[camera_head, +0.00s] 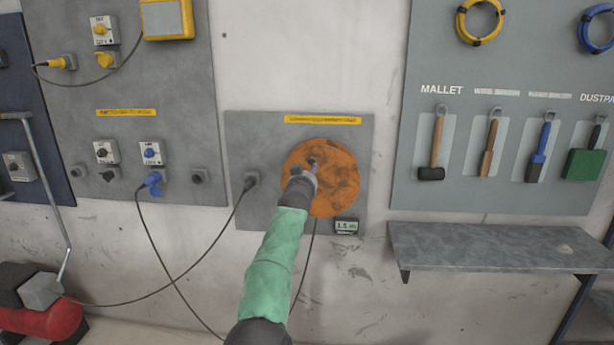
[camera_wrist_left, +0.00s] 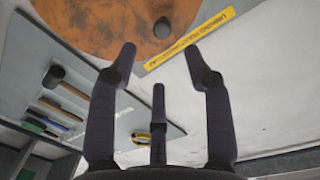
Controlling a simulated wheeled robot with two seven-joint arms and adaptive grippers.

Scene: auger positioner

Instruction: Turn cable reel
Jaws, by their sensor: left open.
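The cable reel (camera_head: 338,180) is an orange, dark-smudged disc on a grey wall panel (camera_head: 250,140). It also fills the top left of the left wrist view (camera_wrist_left: 95,28). A dark round knob (camera_wrist_left: 162,27) stands on its face near the edge in that view. My left gripper (camera_head: 310,170) is in front of the reel's left half, with the green-sleeved arm below it. In the left wrist view its fingers (camera_wrist_left: 160,58) are spread and empty, and the knob appears just beyond the gap between the fingertips. I cannot tell whether they touch it. My right gripper is out of view.
A yellow label (camera_head: 323,120) is above the reel and a small display (camera_head: 346,226) below it. Cables hang left of my arm. A grey shelf (camera_head: 490,247) juts out at right beneath hanging tools. A red object (camera_head: 45,318) is at lower left.

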